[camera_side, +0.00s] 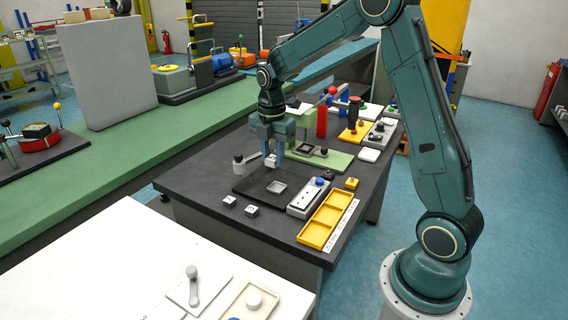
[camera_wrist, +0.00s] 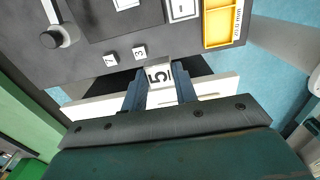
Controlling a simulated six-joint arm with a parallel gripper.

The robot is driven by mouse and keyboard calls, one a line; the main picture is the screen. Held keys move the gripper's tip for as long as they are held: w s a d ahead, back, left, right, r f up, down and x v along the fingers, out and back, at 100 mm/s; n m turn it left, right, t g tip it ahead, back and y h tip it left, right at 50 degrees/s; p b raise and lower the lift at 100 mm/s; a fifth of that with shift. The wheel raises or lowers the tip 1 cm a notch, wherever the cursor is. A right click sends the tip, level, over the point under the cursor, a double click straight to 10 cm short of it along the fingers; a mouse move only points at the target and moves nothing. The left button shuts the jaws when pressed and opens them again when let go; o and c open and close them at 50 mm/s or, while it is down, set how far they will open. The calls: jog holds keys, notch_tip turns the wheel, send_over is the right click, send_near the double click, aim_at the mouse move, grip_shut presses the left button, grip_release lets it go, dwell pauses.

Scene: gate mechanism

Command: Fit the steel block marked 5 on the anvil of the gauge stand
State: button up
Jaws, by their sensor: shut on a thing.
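The steel block marked 5 (camera_wrist: 159,75) is between the fingers of my gripper (camera_wrist: 160,88), with its number facing the wrist camera. In the side view my gripper (camera_side: 272,157) is shut on the block (camera_side: 270,161) and holds it above the dark base of the gauge stand (camera_side: 246,187). The pale square anvil (camera_side: 277,187) is on that base, below and slightly right of the block in the side view. In the wrist view the anvil (camera_wrist: 126,4) is cut by the top edge. The block is apart from the anvil.
Two similar blocks, marked 7 (camera_wrist: 110,60) and 3 (camera_wrist: 139,52), lie on the dark table. A post with a round knob (camera_side: 238,159) stands at the base's left. A grey box (camera_side: 309,198) and yellow tray (camera_side: 325,221) are at right.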

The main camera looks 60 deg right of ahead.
send_over(277, 187)
notch_tip(277, 187, down, 8)
jog(key=shift+f, duration=0.2)
jog(key=shift+a+f, duration=0.1)
jog(key=shift+f, duration=0.1)
jog(key=shift+f, duration=3.25)
jog(key=shift+f, duration=0.2)
jog(key=o, duration=1.1)
jog(key=shift+o, duration=0.2)
jog(key=shift+r, duration=0.1)
notch_tip(277, 187, up, 14)
